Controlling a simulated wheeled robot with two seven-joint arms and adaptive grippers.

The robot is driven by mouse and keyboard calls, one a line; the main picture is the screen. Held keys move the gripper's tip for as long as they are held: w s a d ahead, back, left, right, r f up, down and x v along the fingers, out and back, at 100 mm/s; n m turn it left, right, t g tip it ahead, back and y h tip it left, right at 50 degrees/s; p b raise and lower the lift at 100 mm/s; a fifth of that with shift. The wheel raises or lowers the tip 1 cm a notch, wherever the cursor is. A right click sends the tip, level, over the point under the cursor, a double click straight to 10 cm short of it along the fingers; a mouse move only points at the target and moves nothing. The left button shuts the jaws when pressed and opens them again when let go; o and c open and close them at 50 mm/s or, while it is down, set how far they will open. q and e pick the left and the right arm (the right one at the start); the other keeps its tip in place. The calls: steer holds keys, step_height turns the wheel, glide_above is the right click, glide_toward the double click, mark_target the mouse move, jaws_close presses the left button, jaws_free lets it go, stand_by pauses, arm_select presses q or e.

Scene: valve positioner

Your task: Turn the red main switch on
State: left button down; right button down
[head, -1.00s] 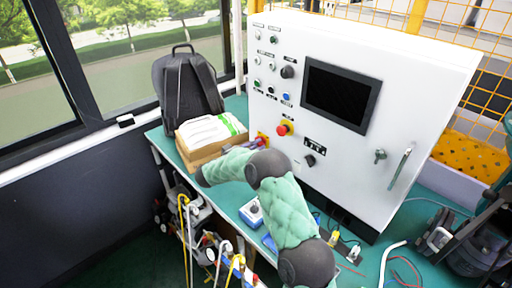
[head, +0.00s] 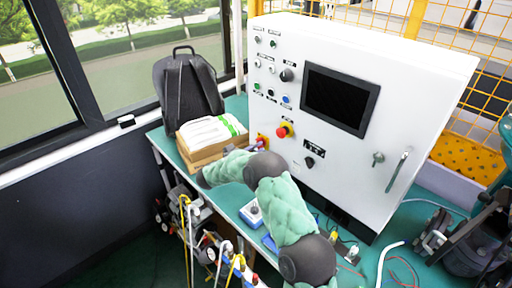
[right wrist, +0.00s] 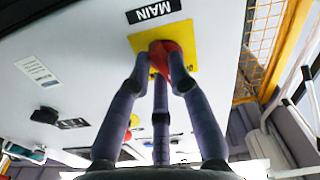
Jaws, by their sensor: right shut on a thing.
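The red main switch (right wrist: 171,58) sits on a yellow plate (right wrist: 190,40) under a MAIN label on the white cabinet (head: 415,100). My right gripper (right wrist: 160,72) has its purple-grey fingers closed around the switch knob in the right wrist view. The fingers cover part of the knob, so its exact angle is hard to read. In the head view my right gripper (head: 259,145) is at the cabinet's lower left, and the switch is mostly hidden there. My left gripper is not in view.
A red emergency button (head: 284,130) on yellow is just right of the gripper. A black knob (head: 309,162) and a screen (head: 340,98) are further right. A cardboard box (head: 207,150) with papers and a black backpack (head: 187,85) stand left on the green table.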

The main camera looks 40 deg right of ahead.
steer(key=shift+w+f+m+b, duration=0.15)
steer(key=shift+m+b, duration=0.65)
steer(key=shift+m, duration=2.25)
steer(key=shift+w+f+m+b, duration=0.15)
steer(key=shift+m+b, duration=0.65)
steer(key=shift+m, duration=2.25)
steer(key=c, duration=1.1)
jaws_free()
steer(key=shift+r, duration=0.1)
steer(key=shift+c, duration=0.2)
steer(key=a, duration=1.2)
steer(key=shift+s, duration=0.45)
